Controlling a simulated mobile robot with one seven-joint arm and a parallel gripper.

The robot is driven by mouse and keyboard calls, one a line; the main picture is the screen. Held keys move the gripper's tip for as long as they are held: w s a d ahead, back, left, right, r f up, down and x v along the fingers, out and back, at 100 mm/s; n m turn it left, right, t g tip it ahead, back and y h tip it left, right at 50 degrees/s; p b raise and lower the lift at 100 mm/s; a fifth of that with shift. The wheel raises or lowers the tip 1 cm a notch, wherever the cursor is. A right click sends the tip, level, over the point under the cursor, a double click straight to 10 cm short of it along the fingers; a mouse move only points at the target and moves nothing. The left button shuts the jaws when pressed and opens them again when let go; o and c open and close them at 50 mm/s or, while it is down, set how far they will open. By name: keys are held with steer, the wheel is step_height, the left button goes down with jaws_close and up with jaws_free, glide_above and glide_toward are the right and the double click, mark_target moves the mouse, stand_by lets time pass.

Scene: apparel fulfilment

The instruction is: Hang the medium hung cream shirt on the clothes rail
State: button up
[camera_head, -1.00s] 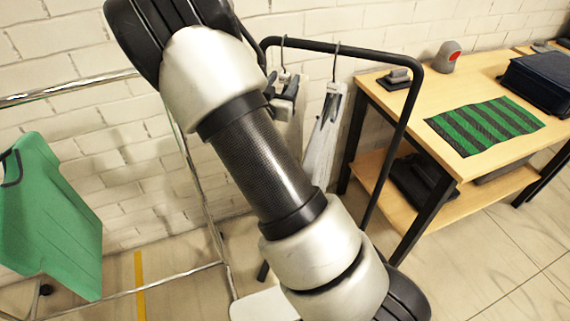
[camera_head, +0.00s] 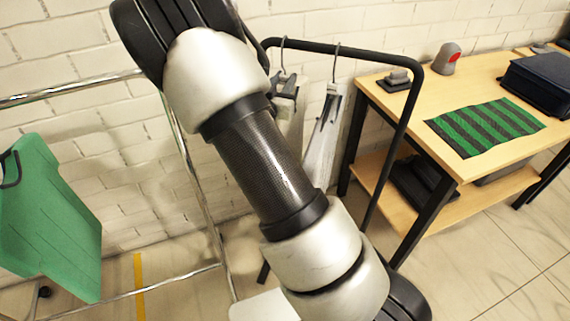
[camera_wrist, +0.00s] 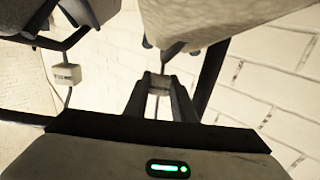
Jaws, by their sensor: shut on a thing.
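My gripper (camera_wrist: 161,88) is shut on the pale block at the neck of a hanger. A cream garment (camera_wrist: 215,15) is seen close up beside it in the wrist view. In the head view my gripper (camera_head: 285,90) shows partly behind my arm, at the left hanger on the black clothes rail (camera_head: 350,50). That hanger's hook (camera_head: 284,55) reaches the rail bar; I cannot tell whether it bears the weight. Most of the held garment is hidden by my arm, and its size marking is not readable.
Another pale garment (camera_head: 321,135) hangs just right on the same rail; its hanger's marked block (camera_wrist: 66,74) shows in the wrist view. A chrome rack (camera_head: 70,88) with a green shirt (camera_head: 45,220) stands left. A wooden table (camera_head: 400,108) with a striped cloth (camera_head: 486,127) is right.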

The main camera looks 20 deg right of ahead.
steer(key=shift+r, duration=0.1)
steer(key=shift+r+p, duration=1)
steer(key=shift+r, duration=0.7)
steer(key=shift+v, duration=3.05)
steer(key=shift+a, duration=0.1)
steer(key=p+v, duration=0.2)
steer(key=v, duration=2.5)
steer(key=shift+s+a, duration=0.25)
steer(key=shift+s, duration=0.1)
jaws_close()
